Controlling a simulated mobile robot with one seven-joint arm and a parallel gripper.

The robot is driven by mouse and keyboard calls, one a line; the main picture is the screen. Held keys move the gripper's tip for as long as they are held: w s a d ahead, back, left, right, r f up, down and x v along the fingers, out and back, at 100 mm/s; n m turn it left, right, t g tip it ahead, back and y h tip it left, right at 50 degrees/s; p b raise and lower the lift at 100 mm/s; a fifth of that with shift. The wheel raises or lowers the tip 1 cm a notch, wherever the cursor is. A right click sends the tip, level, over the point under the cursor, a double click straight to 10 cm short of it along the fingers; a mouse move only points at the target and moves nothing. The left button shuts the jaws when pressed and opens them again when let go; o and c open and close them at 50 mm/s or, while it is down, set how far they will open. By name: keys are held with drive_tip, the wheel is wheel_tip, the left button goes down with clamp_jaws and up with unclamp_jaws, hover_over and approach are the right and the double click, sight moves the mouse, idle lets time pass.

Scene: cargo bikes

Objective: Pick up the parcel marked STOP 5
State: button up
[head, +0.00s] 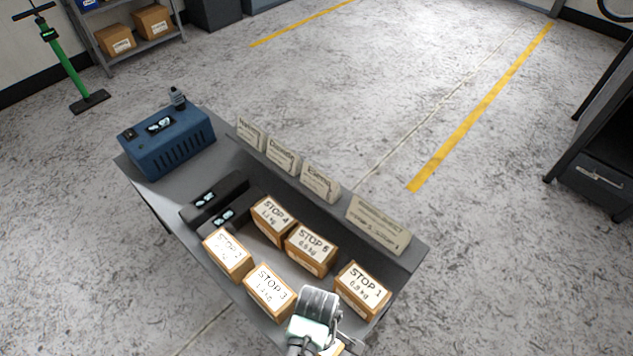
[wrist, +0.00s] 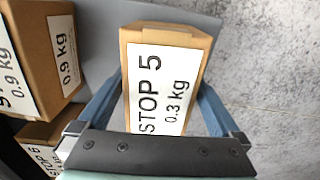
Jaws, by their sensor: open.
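The parcel marked STOP 5, 0.3 kg (wrist: 165,88), is a tan box with a white label in the middle of the wrist view. My gripper (wrist: 161,90) is open, with one blue finger at each side of this parcel. I cannot tell whether the fingers touch it. In the head view my gripper (head: 340,338) is at the near end of the bench, and it hides nearly all of the parcel beneath.
Parcels STOP 1 (head: 362,290), STOP 3 (head: 270,291), STOP 6 (head: 311,249), STOP 4 (head: 273,221) and STOP 2 (head: 228,254) stand close by on the grey bench (head: 180,187). A blue device (head: 168,140) and card signs (head: 320,183) are farther back. Open floor lies right.

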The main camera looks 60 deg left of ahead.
drive_tip(key=shift+f, duration=0.15)
drive_tip(key=c, duration=1.4)
drive_tip(key=shift+c, duration=0.2)
